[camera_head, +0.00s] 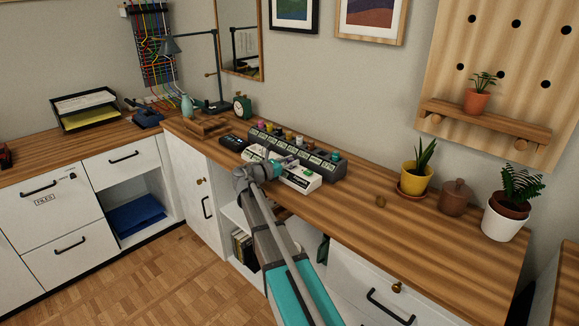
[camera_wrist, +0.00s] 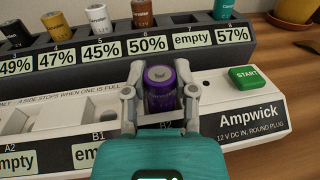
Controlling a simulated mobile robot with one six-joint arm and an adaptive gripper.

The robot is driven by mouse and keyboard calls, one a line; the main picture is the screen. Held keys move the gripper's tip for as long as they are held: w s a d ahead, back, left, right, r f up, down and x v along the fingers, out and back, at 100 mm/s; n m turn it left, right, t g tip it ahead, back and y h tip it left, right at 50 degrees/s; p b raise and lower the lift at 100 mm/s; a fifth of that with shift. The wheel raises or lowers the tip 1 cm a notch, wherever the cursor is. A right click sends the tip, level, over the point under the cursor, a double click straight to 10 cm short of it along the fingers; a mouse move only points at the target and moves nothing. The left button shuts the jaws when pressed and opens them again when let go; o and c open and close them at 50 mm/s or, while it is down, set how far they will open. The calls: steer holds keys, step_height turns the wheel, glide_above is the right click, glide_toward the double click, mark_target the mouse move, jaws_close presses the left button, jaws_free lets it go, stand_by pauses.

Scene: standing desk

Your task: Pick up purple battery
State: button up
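The purple battery (camera_wrist: 161,98) stands upright between the two fingers of my gripper (camera_wrist: 161,92) in the wrist view, its metal top showing. The fingers press close on its left and right sides, and the gripper looks shut on it. It is at the B2 position of the white charger (camera_wrist: 225,115); its lower end is hidden, so I cannot tell whether it sits in the slot or is lifted. In the head view my gripper (camera_head: 274,165) reaches over the charger (camera_head: 301,180), and the battery cannot be made out.
Behind the charger is a dark battery rack (camera_head: 325,166) with several batteries and percentage labels; one position reads empty. A green START button (camera_wrist: 249,77) is right of my gripper. A yellow pot (camera_head: 415,177) stands further right on the wooden desk (camera_head: 362,215).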

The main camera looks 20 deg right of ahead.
jaws_close()
steer(key=shift+r, duration=0.15)
steer(key=shift+r+p, duration=0.9)
steer(key=shift+p, duration=0.1)
steer(key=s+a+r+p, duration=0.7)
steer(key=s+r+p, duration=0.4)
steer(key=s, duration=0.1)
steer(key=shift+a, duration=0.15)
